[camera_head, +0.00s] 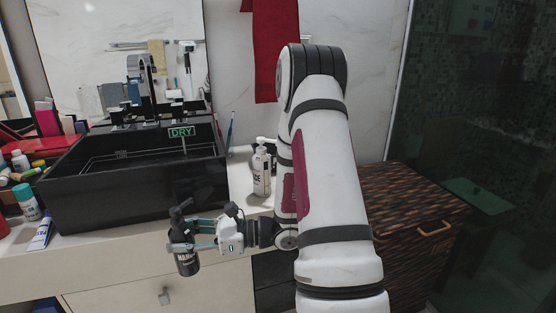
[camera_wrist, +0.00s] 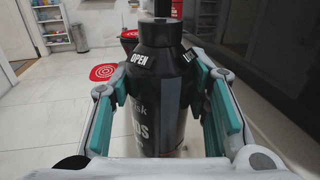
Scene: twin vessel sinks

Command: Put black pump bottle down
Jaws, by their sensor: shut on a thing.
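The black pump bottle (camera_head: 186,258) has white lettering and a dark pump top. My gripper (camera_head: 192,233) is shut on it and holds it upright in front of the counter's front edge, near the drawer front. In the wrist view the black pump bottle (camera_wrist: 158,90) stands between the two teal finger pads of my gripper (camera_wrist: 165,95), with the words OPEN and part of another word on its shoulder. The bottle's base is hidden in the wrist view. In the head view, nothing shows touching its base.
The pale counter (camera_head: 105,254) has a clear strip in front of the black vessel sink (camera_head: 130,185). A white pump bottle (camera_head: 261,172) stands right of the sink. Toiletries, including a teal-capped can (camera_head: 27,202), crowd the left. A patterned wooden cabinet (camera_head: 405,215) stands at right.

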